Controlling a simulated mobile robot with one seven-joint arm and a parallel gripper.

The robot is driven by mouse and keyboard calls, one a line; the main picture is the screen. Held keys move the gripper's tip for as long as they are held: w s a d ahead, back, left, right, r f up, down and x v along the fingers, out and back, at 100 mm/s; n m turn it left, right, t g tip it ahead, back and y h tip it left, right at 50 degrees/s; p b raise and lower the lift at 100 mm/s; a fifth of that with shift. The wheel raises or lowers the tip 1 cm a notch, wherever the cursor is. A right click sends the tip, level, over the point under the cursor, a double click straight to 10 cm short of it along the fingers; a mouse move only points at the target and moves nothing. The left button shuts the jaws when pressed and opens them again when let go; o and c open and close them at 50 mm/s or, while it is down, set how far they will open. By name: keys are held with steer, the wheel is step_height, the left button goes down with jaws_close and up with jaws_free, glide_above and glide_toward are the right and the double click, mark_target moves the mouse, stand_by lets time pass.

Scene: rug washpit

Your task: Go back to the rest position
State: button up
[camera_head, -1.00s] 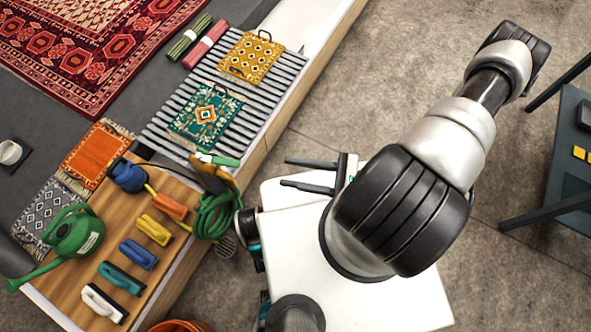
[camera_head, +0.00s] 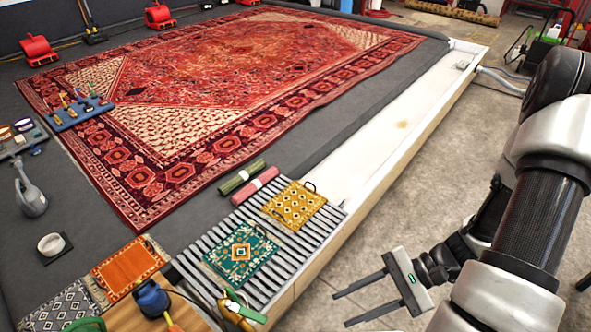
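My gripper (camera_head: 352,308) is in the lower right of the head view. Its two dark fingers point left and stand wide apart, with nothing between them. It is held over the concrete floor, to the right of the pit's pale edge and apart from it. My arm fills the right side of the view, bent, and it hides part of the floor behind it.
A slatted rack (camera_head: 190,262) holds a green mat (camera_head: 222,257) and a yellow mat (camera_head: 294,205). Two rolled rugs (camera_head: 255,187) lie beside it. A large red rug (camera_head: 230,80) covers the pit floor. The concrete floor (camera_head: 400,190) right of the trough is clear.

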steer(key=w+d+r+n+t+h+p, duration=0.1)
steer(key=w+r+n+h+p, duration=0.25)
steer(key=r, duration=0.65)
steer(key=w+d+r+n+t+h, duration=0.15)
steer(key=r+n+h, duration=0.4)
steer(key=r, duration=0.55)
step_height(320, 180, up, 12)
steer(key=s+n+t+h+p, duration=0.1)
steer(key=s+n+t+h, duration=0.1)
steer(key=t, duration=0.4)
steer(key=shift+s+a+r+h, duration=0.25)
steer(key=shift+s+a+h, duration=0.15)
steer(key=shift+h, duration=0.2)
